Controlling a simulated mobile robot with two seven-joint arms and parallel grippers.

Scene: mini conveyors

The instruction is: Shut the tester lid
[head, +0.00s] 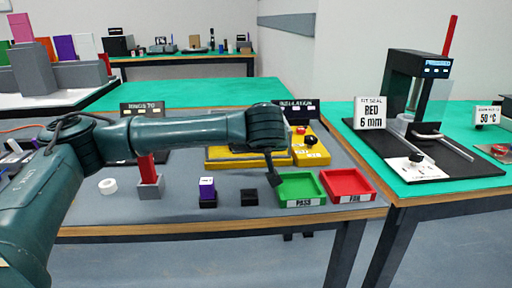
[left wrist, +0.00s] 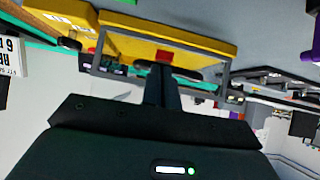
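The tester has a yellow base (head: 220,163) behind my left arm, with a yellow control box (head: 312,156) at its right. In the left wrist view, the yellow base (left wrist: 190,38) lies across the top, with a grey lid frame (left wrist: 97,52) standing off it. My left gripper (head: 271,178) points down in front of the tester. Its fingers (left wrist: 160,80) look closed together and overlap the frame; I cannot tell whether they touch it. My arm hides most of the lid in the head view. My right gripper is out of view.
A green tray (head: 300,203) and a red tray (head: 348,198) stand at the front right. A purple block (head: 207,187), a black block (head: 249,197), a white ring (head: 108,186) and a red post (head: 147,168) stand along the front. A press (head: 404,85) stands on the right table.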

